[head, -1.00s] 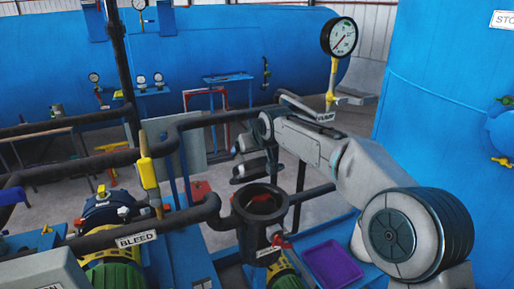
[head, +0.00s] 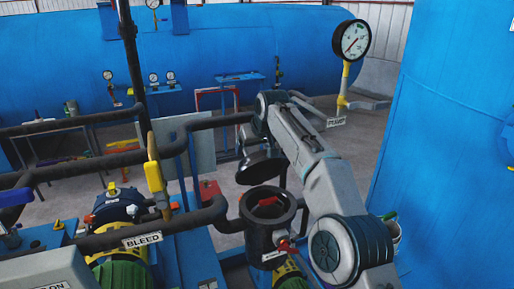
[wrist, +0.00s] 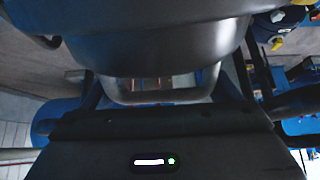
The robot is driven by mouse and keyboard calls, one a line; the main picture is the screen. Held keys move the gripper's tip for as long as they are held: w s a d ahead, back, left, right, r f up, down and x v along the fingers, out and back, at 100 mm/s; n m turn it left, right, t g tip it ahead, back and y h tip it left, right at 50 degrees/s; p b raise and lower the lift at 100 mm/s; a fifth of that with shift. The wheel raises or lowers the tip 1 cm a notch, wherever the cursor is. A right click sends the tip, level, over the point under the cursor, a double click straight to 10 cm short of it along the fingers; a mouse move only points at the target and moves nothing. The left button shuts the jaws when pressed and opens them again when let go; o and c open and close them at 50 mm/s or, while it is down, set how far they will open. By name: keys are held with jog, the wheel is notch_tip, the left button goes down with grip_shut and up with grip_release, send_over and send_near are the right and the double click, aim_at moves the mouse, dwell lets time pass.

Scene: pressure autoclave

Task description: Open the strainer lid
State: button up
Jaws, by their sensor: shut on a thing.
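The strainer (head: 268,228) is a dark upright pot in the head view. Its mouth is uncovered, and a red piece shows inside. The dark round strainer lid (head: 261,170) stands tilted above and behind the mouth, apart from the rim on the near side. My gripper (head: 246,148) is at the lid's upper left, shut on the lid. In the wrist view the lid (wrist: 155,45) fills the upper middle as a broad curved dark shape, with a pale loop-like bar below it. The fingertips are hard to make out, so the exact grip is unclear.
A dark pipe with a BLEED label (head: 142,239) and a yellow-handled lever (head: 154,176) stand left of the strainer. A small red-handled valve (head: 287,246) is on its front. A pressure gauge (head: 351,40) rises behind my arm, and a blue tank (head: 445,130) fills the right.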

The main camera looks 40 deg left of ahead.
jog(key=shift+w+a+f, duration=0.1)
jog(key=shift+w+a, duration=0.15)
dwell(0.6)
jog(key=o, duration=1.1)
jog(key=shift+w+a+f, duration=0.1)
jog(key=shift+w+f, duration=0.05)
jog(key=shift+s+r, duration=0.2)
jog(key=b+v, duration=0.2)
jog(key=v, duration=1.1)
jog(key=shift+d+r, duration=0.2)
jog(key=shift+d, duration=0.1)
jog(key=shift+c, duration=0.3)
